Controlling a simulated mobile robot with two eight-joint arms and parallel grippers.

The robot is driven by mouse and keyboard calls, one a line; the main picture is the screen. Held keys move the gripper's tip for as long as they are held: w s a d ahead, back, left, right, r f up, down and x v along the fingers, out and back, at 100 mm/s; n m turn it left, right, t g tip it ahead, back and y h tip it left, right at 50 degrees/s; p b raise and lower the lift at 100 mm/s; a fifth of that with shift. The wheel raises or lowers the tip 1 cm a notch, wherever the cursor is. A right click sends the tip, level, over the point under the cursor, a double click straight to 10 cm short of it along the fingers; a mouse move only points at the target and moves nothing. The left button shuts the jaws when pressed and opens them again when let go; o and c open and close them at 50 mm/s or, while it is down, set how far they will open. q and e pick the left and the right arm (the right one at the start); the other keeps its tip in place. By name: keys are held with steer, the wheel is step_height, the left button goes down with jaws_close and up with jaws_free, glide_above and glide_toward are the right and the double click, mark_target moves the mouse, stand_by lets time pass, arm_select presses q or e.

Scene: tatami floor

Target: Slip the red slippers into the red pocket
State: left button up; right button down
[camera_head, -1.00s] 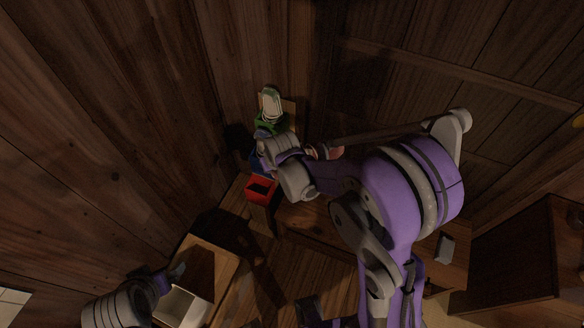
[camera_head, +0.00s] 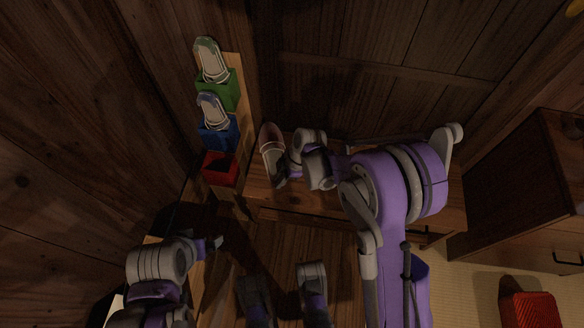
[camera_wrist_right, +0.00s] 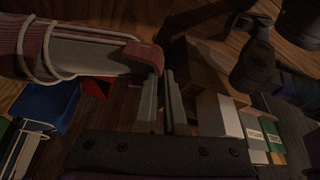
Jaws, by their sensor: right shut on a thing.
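The red slippers (camera_head: 271,154) hang upright, toe up, in my right gripper (camera_head: 287,160), just right of the pocket row. In the right wrist view the slippers (camera_wrist_right: 85,52) fill the upper left, and the right fingers (camera_wrist_right: 161,98) are shut on their edge. The red pocket (camera_head: 221,168) is empty and open at the top, the nearest of the row, left of the slippers and apart from them. Part of the red pocket (camera_wrist_right: 97,87) shows below the slippers in the wrist view. My left gripper (camera_head: 210,244) is below the pocket; its jaw opening is unclear.
A blue pocket (camera_head: 219,139) and a green pocket (camera_head: 228,96), each holding pale slippers, stand behind the red one along the wall. A wooden cabinet (camera_head: 515,215) stands right. A red object (camera_head: 528,307) lies on the tatami.

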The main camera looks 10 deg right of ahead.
steer(key=shift+f, duration=0.55)
step_height(320, 180, down, 9)
steer(key=b, duration=0.2)
steer(key=shift+d+f+b, duration=0.1)
steer(key=shift+f+b, duration=0.1)
steer(key=shift+b, duration=0.1)
steer(key=shift+f, duration=0.2)
steer(key=c, duration=1)
jaws_free()
steer(key=shift+r, duration=0.3)
steer(key=p+v, duration=0.2)
steer(key=v, duration=1)
steer(key=shift+p, duration=0.35)
